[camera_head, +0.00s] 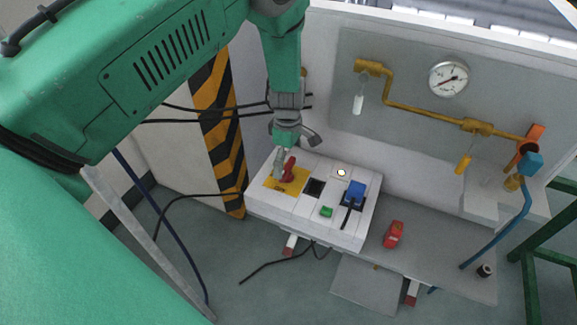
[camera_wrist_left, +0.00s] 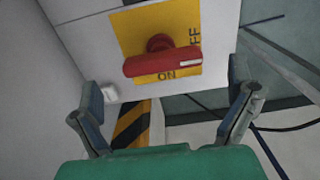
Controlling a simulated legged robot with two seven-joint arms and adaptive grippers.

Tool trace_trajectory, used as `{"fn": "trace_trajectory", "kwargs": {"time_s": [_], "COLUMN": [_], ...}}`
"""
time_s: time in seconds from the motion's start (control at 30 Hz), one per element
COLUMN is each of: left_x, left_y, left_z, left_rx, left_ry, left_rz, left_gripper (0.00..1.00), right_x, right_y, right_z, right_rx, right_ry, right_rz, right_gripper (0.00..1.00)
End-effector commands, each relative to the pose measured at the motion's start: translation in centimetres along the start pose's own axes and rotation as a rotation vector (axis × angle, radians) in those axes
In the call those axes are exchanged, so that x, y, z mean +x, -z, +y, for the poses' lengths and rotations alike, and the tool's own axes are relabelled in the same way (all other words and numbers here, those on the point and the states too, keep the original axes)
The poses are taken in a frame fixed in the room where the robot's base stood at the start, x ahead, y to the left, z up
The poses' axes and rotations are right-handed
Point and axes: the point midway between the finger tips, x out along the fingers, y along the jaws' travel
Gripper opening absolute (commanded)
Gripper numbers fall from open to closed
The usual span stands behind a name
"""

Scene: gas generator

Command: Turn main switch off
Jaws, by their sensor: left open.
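The main switch (camera_head: 289,169) is a red handle on a yellow plate (camera_head: 298,184), at the left end of a white panel box. In the left wrist view the red switch handle (camera_wrist_left: 163,62) lies nearly level across the yellow plate (camera_wrist_left: 125,30). "ON" shows just below the handle, and part of "OFF" shows to its right. My left gripper (camera_head: 280,160) is close to the switch, over the plate. In the wrist view my left gripper (camera_wrist_left: 165,95) is open, its fingers apart on either side below the handle, with nothing between them. My right gripper is out of view.
The white box (camera_head: 305,205) also carries a lit lamp (camera_head: 341,172), a blue plug (camera_head: 354,193) and a green switch (camera_head: 326,211). A red object (camera_head: 393,234) lies on the grey shelf. Yellow pipes (camera_head: 430,112) and a gauge (camera_head: 448,78) are behind. A striped post (camera_head: 222,135) stands left.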

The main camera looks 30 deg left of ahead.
Motion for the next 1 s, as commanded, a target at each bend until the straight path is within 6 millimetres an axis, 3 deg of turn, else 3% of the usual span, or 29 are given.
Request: {"fn": "trace_trajectory", "kwargs": {"time_s": [0.2,0.4,1.0], "left_x": [-4.9,-7.5,-8.1], "left_y": [-0.1,-0.1,-0.1], "left_z": [0.2,0.2,0.1], "left_rx": [-0.001,-0.001,-0.001], "left_ry": [-0.001,0.003,0.005], "left_rz": [-0.001,-0.001,-0.001], "left_gripper": [0.98,0.98,0.98], "right_x": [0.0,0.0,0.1], "right_y": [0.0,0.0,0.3], "right_z": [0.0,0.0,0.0], "right_rx": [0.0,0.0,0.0], "right_ry": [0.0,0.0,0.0], "right_rz": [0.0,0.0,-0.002], "right_gripper": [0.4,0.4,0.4]}}
